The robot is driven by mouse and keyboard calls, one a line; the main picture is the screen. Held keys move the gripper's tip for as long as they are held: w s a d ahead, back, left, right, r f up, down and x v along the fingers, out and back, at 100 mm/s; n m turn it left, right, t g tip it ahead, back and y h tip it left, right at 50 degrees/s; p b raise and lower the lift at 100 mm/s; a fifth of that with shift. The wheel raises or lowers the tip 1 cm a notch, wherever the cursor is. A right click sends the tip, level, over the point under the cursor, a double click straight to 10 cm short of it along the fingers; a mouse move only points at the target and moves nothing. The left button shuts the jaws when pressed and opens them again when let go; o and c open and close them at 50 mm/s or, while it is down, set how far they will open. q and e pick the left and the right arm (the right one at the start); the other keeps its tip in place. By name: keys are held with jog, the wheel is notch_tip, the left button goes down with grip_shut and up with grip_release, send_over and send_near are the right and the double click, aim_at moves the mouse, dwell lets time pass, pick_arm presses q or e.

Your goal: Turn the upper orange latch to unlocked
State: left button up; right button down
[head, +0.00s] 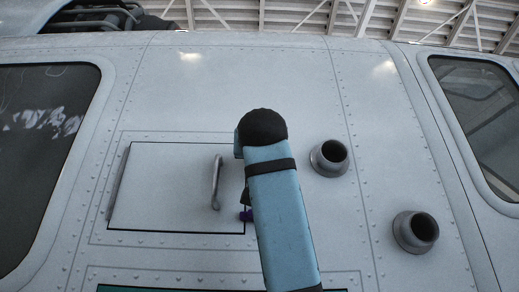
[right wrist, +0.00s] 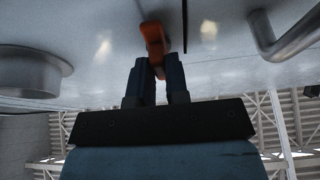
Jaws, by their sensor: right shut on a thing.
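The orange latch (right wrist: 154,40) shows in the right wrist view, on the pale helicopter skin. My right gripper (right wrist: 160,64) has its two dark fingers closed around the latch's near end. In the head view my blue right arm stands in front of the right edge of the hatch panel (head: 165,185) and hides the orange latch. A grey bar handle (head: 216,182) is on the panel, left of my arm; it also shows in the right wrist view (right wrist: 290,35). A small purple piece (head: 246,215) shows beside my arm at the panel's lower right. My left gripper is not in view.
Two round pipe stubs, an upper (head: 330,158) and a lower one (head: 416,232), stick out from the skin right of my arm. Dark windows are at the far left (head: 45,150) and far right (head: 485,110). A green strip (head: 180,288) shows at the bottom edge.

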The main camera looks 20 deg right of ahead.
jog(key=shift+r, duration=0.1)
jog(key=c, duration=1.1)
grip_release()
jog(key=b+v, duration=0.4)
jog(key=v, duration=1)
jog(key=shift+w, duration=0.1)
